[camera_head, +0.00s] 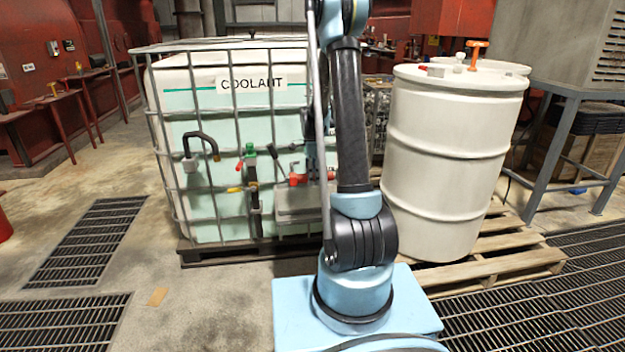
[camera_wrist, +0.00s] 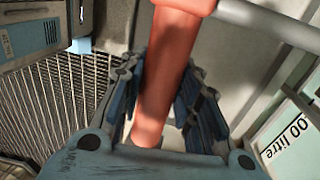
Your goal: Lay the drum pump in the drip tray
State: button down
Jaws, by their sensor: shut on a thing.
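The drum pump is a red-orange cylinder (camera_wrist: 168,75) with a grey bar across its far end in the wrist view. My gripper (camera_wrist: 163,90) is shut on it, with a finger on each side. In the head view a red part of the pump (camera_head: 298,179) shows in front of the coolant tank, and my arm hides much of the gripper. A grey tray-like shape (camera_head: 298,205), which looks like the drip tray, is just below it at the tank's front. My arm hides its right side; I cannot tell whether the pump touches it.
The caged coolant tank (camera_head: 225,125) stands behind my arm, with a black hose (camera_head: 203,137) and green valve (camera_head: 250,150) on its front. A white drum (camera_head: 445,160) stands on a wooden pallet (camera_head: 500,268) at right. The floor at left is mostly clear, with grates (camera_head: 90,240).

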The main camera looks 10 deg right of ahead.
jog(key=shift+r, duration=0.1)
jog(key=shift+w+f+x, duration=0.1)
jog(key=shift+w+x, duration=0.25)
jog(key=shift+x, duration=1.25)
jog(key=shift+w+f+x, duration=0.1)
jog(key=shift+w+x, duration=0.2)
jog(key=shift+x, duration=1.3)
jog(key=shift+w+x, duration=0.35)
jog(key=shift+x, duration=1.25)
jog(key=c, duration=1.1)
grip_release()
jog(key=v, duration=1.1)
jog(key=shift+r, duration=0.4)
